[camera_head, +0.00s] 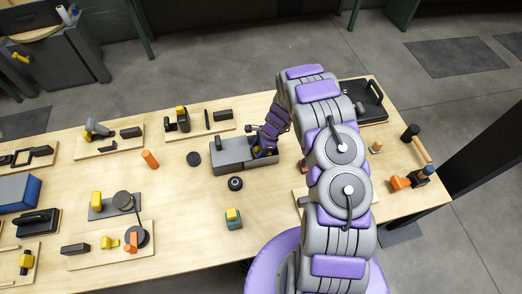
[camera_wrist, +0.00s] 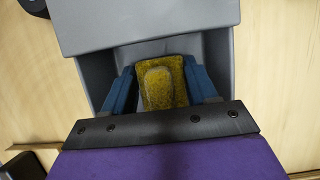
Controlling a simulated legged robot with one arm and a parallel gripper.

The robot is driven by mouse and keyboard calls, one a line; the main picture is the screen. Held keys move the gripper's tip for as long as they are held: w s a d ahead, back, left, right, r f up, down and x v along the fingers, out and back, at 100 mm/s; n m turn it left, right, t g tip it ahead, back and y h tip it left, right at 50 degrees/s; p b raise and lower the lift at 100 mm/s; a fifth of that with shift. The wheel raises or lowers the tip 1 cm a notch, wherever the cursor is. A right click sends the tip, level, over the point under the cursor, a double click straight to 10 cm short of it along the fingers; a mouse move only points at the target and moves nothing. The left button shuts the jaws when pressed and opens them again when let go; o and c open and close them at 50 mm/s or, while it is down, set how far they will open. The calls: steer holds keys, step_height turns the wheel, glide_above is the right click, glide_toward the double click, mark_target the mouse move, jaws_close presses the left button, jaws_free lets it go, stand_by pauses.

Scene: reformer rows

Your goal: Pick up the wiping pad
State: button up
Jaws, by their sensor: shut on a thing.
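The wiping pad (camera_wrist: 163,80) is a yellow, speckled block with a raised rounded middle. In the wrist view it sits between the two blue fingers of my gripper (camera_wrist: 161,92), which is shut on it. The pad and fingertips are inside the open compartment of a grey box (camera_wrist: 150,20). In the head view the box (camera_head: 230,152) stands mid-table, and my gripper (camera_head: 263,151) reaches down into its right-hand part. There the pad is mostly hidden by my arm. I cannot tell whether the pad still touches the compartment floor.
The wooden table (camera_head: 180,210) holds several small boards with tools. A black disc (camera_head: 193,159) and a black ring (camera_head: 235,183) lie near the box. A yellow-topped block (camera_head: 233,217) stands in front, and a black tray (camera_head: 362,103) lies behind my arm.

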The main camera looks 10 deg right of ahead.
step_height(320, 180, up, 10)
steer(key=shift+p, duration=0.65)
